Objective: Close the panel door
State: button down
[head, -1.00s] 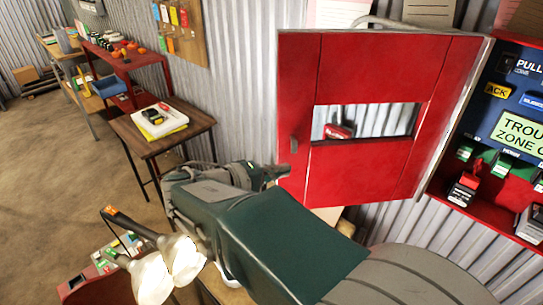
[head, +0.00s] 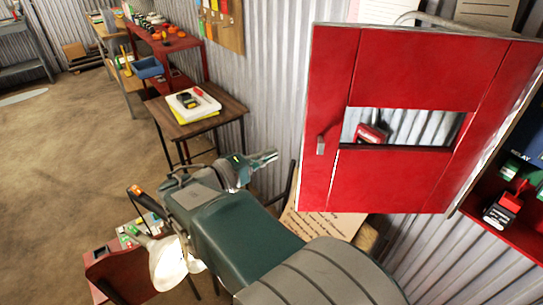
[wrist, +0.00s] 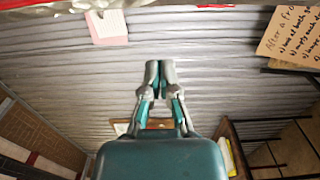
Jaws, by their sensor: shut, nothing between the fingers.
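The red panel door (head: 408,75) stands swung open at the right in the head view. It has a window slot and a small handle (head: 322,143) on its left edge. Its hinge side is at the right, beside the red panel box (head: 520,215), which is cut off by the frame edge. My gripper (head: 270,157) is below and left of the door, apart from it in the picture. In the wrist view, my gripper (wrist: 160,68) has its fingertips together with nothing between them, facing the corrugated wall. A red edge, perhaps the door's, crosses the top there.
A cardboard sign (head: 318,222) hangs below the door. A bright lamp (head: 168,262) is at the lower left. The floor at left is open.

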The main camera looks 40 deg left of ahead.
jog(key=w+d, duration=0.4)
jog(key=shift+d, duration=0.15)
dwell(0.4)
